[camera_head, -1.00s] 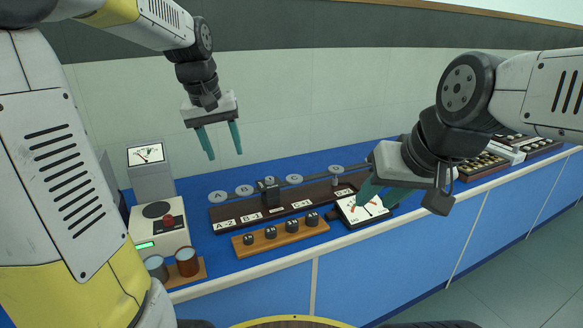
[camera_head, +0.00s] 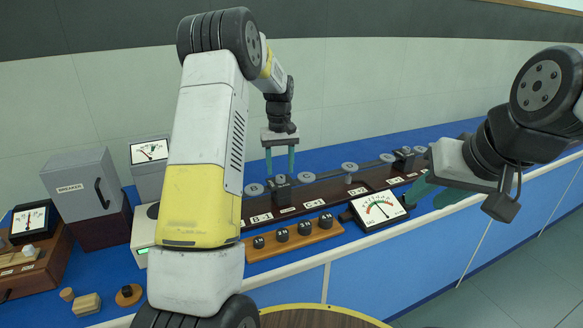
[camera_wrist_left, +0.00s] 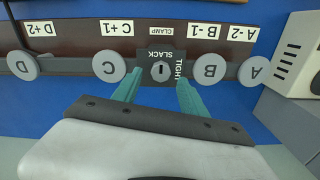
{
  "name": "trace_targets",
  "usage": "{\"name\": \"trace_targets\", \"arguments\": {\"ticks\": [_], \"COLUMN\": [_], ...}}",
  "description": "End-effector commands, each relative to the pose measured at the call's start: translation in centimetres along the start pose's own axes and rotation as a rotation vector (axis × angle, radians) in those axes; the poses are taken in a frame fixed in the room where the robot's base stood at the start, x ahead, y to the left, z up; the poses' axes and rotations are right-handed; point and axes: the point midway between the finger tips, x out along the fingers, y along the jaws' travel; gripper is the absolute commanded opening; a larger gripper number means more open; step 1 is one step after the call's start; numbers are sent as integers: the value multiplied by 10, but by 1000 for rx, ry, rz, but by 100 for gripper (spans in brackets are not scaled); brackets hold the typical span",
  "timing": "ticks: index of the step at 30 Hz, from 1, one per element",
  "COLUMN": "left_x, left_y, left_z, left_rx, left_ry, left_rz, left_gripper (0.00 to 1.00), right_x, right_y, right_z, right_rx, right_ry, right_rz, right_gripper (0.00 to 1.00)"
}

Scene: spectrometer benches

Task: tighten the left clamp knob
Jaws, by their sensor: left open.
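The left clamp (camera_head: 281,181) is a dark block on the long dark rail (camera_head: 311,193) on the blue bench. In the left wrist view its round grey knob (camera_wrist_left: 161,71) bears a dark mark, with SLACK and TIGHT labels beside it. My left gripper (camera_head: 280,172) hangs over the clamp, open. In the left wrist view its teal fingers (camera_wrist_left: 158,80) lie on either side of the knob's near side, apart from each other; I cannot tell whether they touch it. My right gripper (camera_head: 432,192) is open and empty at the front right, beside the meter.
Round lettered discs line the rail, including B (camera_wrist_left: 210,69) and C (camera_wrist_left: 109,66) flanking the clamp. A wooden block with several black knobs (camera_head: 294,236) and a tilted meter (camera_head: 379,210) stand in front. A grey breaker box (camera_head: 88,190) is at left.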

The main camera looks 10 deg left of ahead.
Motion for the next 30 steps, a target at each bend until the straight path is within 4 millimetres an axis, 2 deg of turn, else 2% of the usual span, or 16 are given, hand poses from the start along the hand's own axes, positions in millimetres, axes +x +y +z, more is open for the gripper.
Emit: {"name": "trace_targets", "arguments": {"ticks": [3, 6, 15, 17, 23, 30], "left_x": [15, 22, 25, 25, 25, 25], "left_y": [0, 0, 0, 0, 0, 0], "left_z": [0, 0, 0, 0, 0, 0], "left_rx": [0, 0, 0, 0, 1, 9], "left_ry": [-2, -1, 1, 1, 1, 1], "left_rz": [-1, 0, 0, 0, 0, 0], "left_gripper": [50, 50, 50, 41, 1, 0], "right_x": [0, 0, 0, 0, 0, 0], "right_y": [0, 0, 0, 0, 0, 0], "right_z": [0, 0, 0, 0, 0, 0], "right_rx": [0, 0, 0, 0, 0, 0], "right_ry": [0, 0, 0, 0, 0, 0], "right_rz": [0, 0, 0, 0, 0, 0], "right_gripper": [36, 36, 36, 36, 36, 36]}}
